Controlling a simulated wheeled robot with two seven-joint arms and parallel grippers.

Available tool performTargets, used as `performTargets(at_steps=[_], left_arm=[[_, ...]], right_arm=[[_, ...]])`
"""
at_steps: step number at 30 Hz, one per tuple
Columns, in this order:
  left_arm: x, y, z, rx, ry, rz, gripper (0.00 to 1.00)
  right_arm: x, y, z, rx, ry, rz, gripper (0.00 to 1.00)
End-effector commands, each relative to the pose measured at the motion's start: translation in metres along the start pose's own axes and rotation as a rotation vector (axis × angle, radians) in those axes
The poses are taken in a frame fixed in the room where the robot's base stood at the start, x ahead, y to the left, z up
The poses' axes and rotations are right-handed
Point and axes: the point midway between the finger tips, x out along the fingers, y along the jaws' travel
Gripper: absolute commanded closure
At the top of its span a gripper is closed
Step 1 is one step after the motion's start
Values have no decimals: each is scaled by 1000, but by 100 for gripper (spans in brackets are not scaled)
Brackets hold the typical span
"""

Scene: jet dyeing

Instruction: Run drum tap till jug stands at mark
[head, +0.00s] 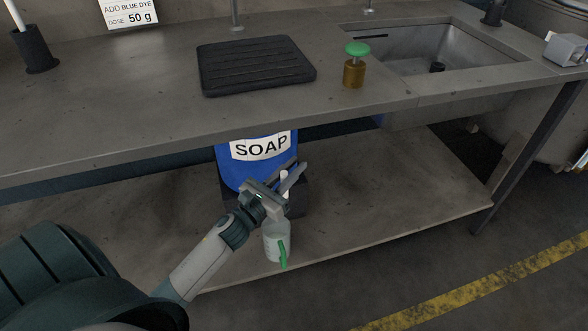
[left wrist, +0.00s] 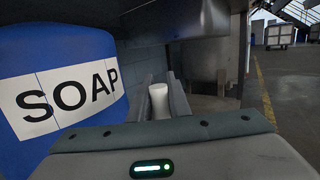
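The blue soap drum (head: 232,165) sits on the lower shelf, its top hidden by the worktop; it fills the left of the left wrist view (left wrist: 70,60). A pale jug (head: 274,240) with a green handle stands upright below my gripper at the shelf's front. Its mark and fill level cannot be made out. My left gripper (head: 291,176) is in front of the drum, with a white upright piece (left wrist: 159,101), perhaps the tap's lever, between its fingers. Whether the fingers press on it is unclear. The tap's spout is hidden. My right gripper is out of view.
The worktop (head: 130,110) overhangs the shelf (head: 400,185). On it are a black ribbed mat (head: 256,65), a brown bottle with a green top (head: 355,70) and a sink (head: 440,50). A table leg (head: 525,160) stands at the right. Shelf right of the jug is clear.

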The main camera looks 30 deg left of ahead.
Motion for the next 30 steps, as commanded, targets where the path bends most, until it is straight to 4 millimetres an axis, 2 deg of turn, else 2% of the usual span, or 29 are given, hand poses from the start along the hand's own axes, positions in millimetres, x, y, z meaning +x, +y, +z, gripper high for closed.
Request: performTargets(at_steps=[1,2,17,23,30], left_arm=[[0,0,0,-1,1,1,72],[0,0,0,-1,1,1,65],[-7,0,-1,0,2,1,65],[-28,0,-2,-1,4,2,65],[-70,0,-2,-2,4,2,65]], right_arm=[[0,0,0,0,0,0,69],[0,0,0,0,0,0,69],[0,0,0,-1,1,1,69],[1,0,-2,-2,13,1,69],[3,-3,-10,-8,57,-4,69]])
